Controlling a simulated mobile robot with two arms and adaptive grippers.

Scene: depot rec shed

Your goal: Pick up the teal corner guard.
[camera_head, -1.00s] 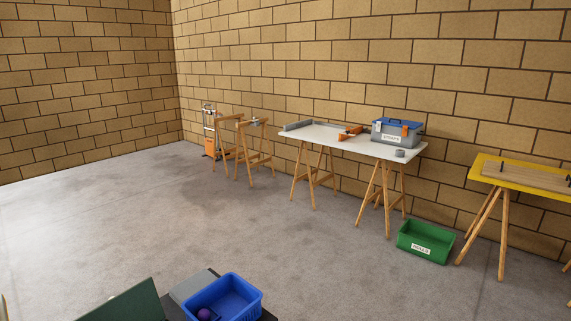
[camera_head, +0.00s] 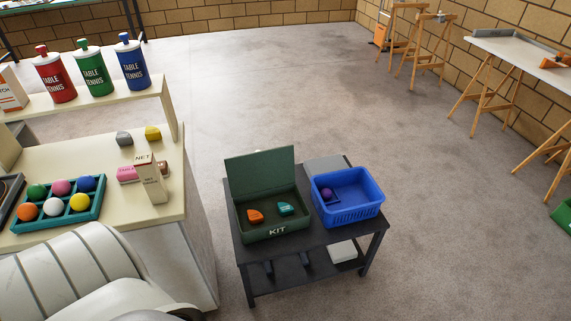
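The teal corner guard (camera_head: 286,208) is a small teal piece lying inside the open dark green box marked KIT (camera_head: 276,232), on the right side of its floor. An orange piece (camera_head: 255,216) of similar size lies to its left in the same box, apart from it. The box's lid (camera_head: 261,170) stands raised at the back. Neither of my grippers shows; part of my white arm fills the lower left corner.
The box stands on a small black table (camera_head: 312,244) beside a blue basket (camera_head: 350,214) holding a purple item (camera_head: 327,193). At left, a cream table (camera_head: 58,160) carries a teal ball tray (camera_head: 60,225), a NET box (camera_head: 150,178), and small grey and yellow pieces.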

